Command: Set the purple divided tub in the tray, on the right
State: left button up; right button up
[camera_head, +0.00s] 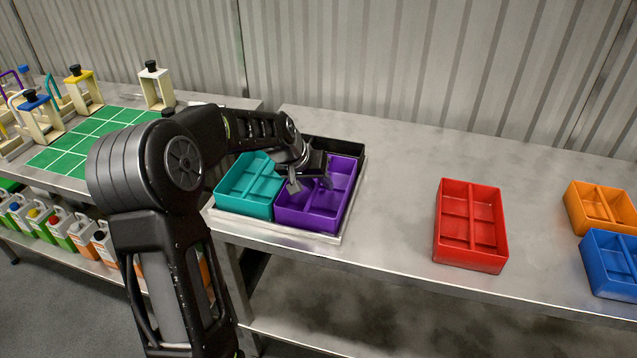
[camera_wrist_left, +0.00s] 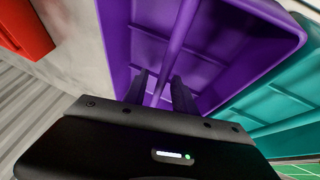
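The purple divided tub (camera_head: 332,204) sits in the tray (camera_head: 318,236), on the right, beside the teal divided tub (camera_head: 240,190). It looks level. My left gripper (camera_head: 309,185) is over the purple tub's left-middle part, its two fingers apart. In the left wrist view the fingers (camera_wrist_left: 160,92) stand on either side of the purple tub's divider (camera_wrist_left: 172,52), with gaps showing between. The wrist and fingers hide part of the purple tub's back left. My right gripper is not in view.
A red divided tub (camera_head: 470,225) stands on the bench to the right, with an orange tub (camera_head: 600,208) and a blue tub (camera_head: 611,264) farther right. The bench between tray and red tub is clear. A green gridded mat (camera_head: 85,145) and bottle holders are at the left.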

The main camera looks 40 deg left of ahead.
pick_arm(q)
jog(key=v, duration=1.2)
jog(key=shift+b, duration=0.35)
